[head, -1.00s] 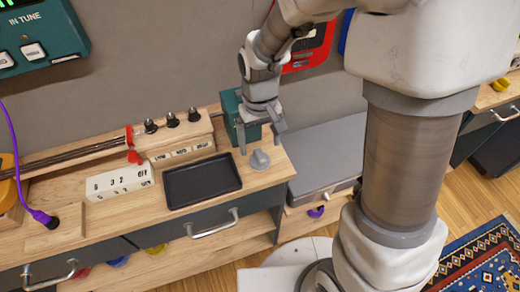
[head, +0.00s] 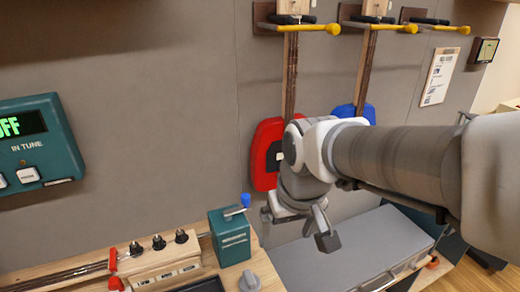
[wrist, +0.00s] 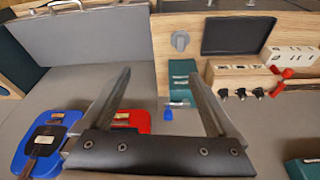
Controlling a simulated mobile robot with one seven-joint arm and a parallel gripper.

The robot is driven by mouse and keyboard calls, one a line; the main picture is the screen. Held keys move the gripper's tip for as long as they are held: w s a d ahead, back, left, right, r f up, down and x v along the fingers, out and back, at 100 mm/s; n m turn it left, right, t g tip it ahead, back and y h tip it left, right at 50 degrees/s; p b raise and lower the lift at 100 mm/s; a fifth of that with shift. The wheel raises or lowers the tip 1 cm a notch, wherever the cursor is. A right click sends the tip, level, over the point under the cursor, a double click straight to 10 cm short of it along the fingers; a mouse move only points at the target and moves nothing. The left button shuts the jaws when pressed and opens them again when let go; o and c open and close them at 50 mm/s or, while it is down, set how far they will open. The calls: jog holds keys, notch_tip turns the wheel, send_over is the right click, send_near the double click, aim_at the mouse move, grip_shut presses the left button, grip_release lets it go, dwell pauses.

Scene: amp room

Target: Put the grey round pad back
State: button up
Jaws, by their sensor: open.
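The grey round pad (head: 250,282), with a raised ridge on top, lies on the wooden bench near its right end, partly cut off by the lower edge of the head view. It also shows whole in the wrist view (wrist: 180,41), beside the black tray (wrist: 235,36). My gripper (head: 297,228) is open and empty, in the air above and to the right of the pad, in front of the wall. In the wrist view its fingers (wrist: 158,80) are wide apart with nothing between them.
A teal box (head: 230,240) with a blue-knobbed crank stands behind the pad. A wooden block with black knobs (head: 158,262) is left of it. A grey case (head: 345,255) lies right of the bench. Red (head: 265,150) and blue (head: 368,113) guitars hang behind the arm.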

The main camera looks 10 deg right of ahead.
jog(key=s+d+r+m+t, duration=0.1)
jog(key=s+d+r+t, duration=0.1)
jog(key=s+d+r, duration=0.2)
jog(key=s, duration=0.2)
jog(key=shift+s+t, duration=0.3)
jog(key=shift+s, duration=0.05)
jog(key=shift+r, duration=0.15)
